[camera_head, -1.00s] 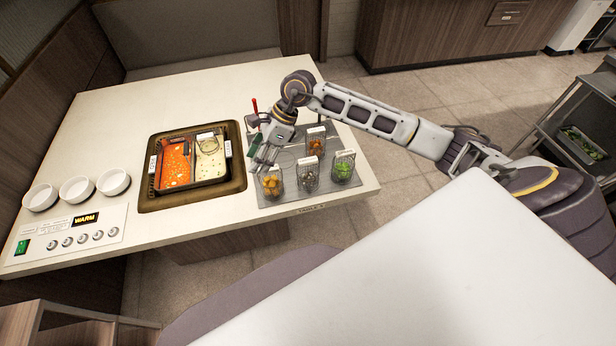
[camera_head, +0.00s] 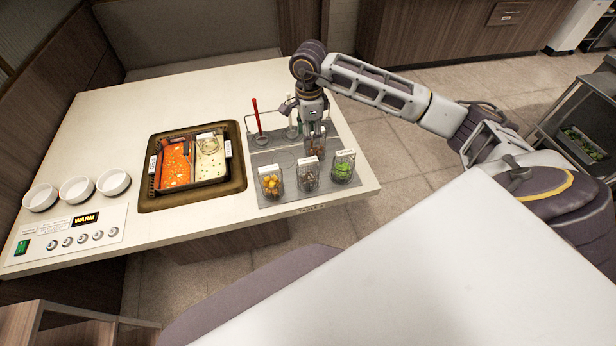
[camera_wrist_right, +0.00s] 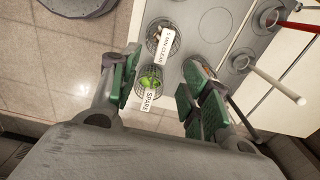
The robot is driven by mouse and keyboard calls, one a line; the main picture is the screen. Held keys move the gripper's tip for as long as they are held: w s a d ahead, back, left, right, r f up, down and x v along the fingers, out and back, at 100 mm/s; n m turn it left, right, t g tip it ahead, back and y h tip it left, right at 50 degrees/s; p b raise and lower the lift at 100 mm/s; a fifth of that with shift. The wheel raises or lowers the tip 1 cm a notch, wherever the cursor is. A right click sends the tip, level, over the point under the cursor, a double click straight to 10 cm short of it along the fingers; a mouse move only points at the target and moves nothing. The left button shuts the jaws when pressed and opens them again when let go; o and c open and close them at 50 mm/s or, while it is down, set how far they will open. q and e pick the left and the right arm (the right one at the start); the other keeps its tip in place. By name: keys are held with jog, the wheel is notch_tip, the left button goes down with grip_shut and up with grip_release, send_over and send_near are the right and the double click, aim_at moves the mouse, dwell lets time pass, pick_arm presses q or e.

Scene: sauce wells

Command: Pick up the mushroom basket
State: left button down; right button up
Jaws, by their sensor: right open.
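Wire baskets with white label tags stand on the grey mat (camera_head: 262,160). The front middle basket (camera_head: 308,178) holds pale brown bits that look like mushrooms; it also shows in the right wrist view (camera_wrist_right: 158,38). A basket with green contents (camera_head: 343,170) stands to its right, labelled SPARE in the wrist view (camera_wrist_right: 150,82). A basket with yellow-orange contents (camera_head: 270,184) stands to its left. My right gripper (camera_head: 313,122) is open and empty, pointing down over the rear basket (camera_head: 316,146), which it partly hides. My left gripper is not in view.
A red-handled ladle (camera_head: 258,118) stands upright left of my right gripper, with a rack beside it. A divided pot (camera_head: 186,187) of red and pale soup sits in the counter further left. Three white bowls (camera_head: 77,189) stand at the far left.

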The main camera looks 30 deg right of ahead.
aim_at(308, 160)
jog(key=shift+f+p, duration=0.7)
jog(key=shift+f, duration=3.6)
jog(key=shift+f, duration=0.15)
jog(key=shift+w+f+p, duration=0.2)
jog(key=shift+f+p, duration=0.15)
jog(key=shift+f, duration=0.35)
jog(key=shift+w+f+p, duration=0.15)
jog(key=shift+f+p, duration=0.2)
jog(key=shift+f, duration=1.4)
jog(key=shift+c, duration=0.2)
grip_shut()
